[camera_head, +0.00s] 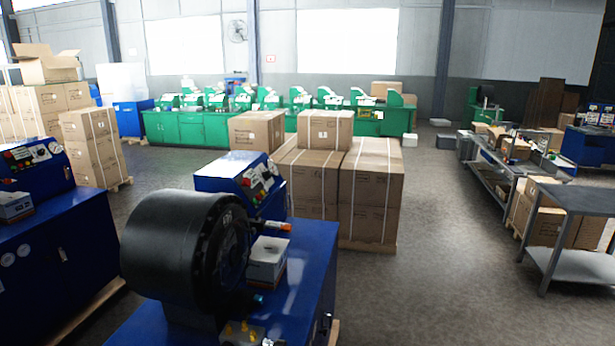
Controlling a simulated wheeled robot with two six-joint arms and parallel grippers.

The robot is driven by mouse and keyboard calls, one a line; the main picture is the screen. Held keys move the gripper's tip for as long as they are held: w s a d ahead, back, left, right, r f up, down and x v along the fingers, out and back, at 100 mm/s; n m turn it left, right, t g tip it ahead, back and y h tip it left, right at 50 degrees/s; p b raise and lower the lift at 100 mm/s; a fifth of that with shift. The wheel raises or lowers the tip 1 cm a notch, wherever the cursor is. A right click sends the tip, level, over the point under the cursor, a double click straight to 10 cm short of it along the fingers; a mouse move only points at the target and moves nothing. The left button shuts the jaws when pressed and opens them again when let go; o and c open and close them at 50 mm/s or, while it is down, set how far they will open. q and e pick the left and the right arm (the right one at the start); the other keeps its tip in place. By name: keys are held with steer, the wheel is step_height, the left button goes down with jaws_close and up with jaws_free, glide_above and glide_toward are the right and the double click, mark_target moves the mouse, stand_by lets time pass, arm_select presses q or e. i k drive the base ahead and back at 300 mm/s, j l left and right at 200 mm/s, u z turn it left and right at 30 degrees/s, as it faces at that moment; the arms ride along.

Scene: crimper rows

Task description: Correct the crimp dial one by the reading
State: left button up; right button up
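A blue crimping machine (308,262) stands in front of me, with a large black round crimp head (185,245) at its left front. A blue control panel with several coloured knobs and buttons (258,180) rises behind the head. An orange-tipped part (278,226) and a small grey-white box (267,258) sit on its top, right of the head. The crimp dial cannot be made out for certain, and no reading is legible. Neither of my grippers shows in the head view.
Another blue machine (60,235) stands at the left. Strapped cartons (370,190) on a pallet stand close behind the crimper. A grey metal table (580,200) and shelving (490,165) are at the right. Open floor (440,270) lies between. Green benches (190,128) line the back.

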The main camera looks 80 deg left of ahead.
mark_target(268, 174)
steer(key=i+l+u, duration=0.15)
steer(key=i+u, duration=0.35)
steer(key=i+j+u, duration=0.1)
steer(key=i+u, duration=0.15)
steer(key=u, duration=0.2)
steer(key=i+u, duration=0.2)
steer(key=u, duration=0.2)
steer(key=i+l+u, duration=0.1)
steer(key=i+u, duration=0.15)
steer(key=u, duration=0.2)
steer(key=i+j+u, duration=0.1)
steer(key=i+u, duration=0.15)
steer(key=u, duration=0.15)
steer(key=i+u, duration=0.25)
steer(key=u, duration=0.15)
steer(key=i+u, duration=0.25)
steer(key=u, duration=0.15)
steer(key=i+l+u, duration=0.2)
steer(key=u, duration=0.25)
steer(key=i+l+u, duration=0.25)
steer(key=u, duration=0.15)
steer(key=i+l+u, duration=0.3)
steer(key=u, duration=0.15)
steer(key=i+l+u, duration=0.3)
steer(key=l+u, duration=0.15)
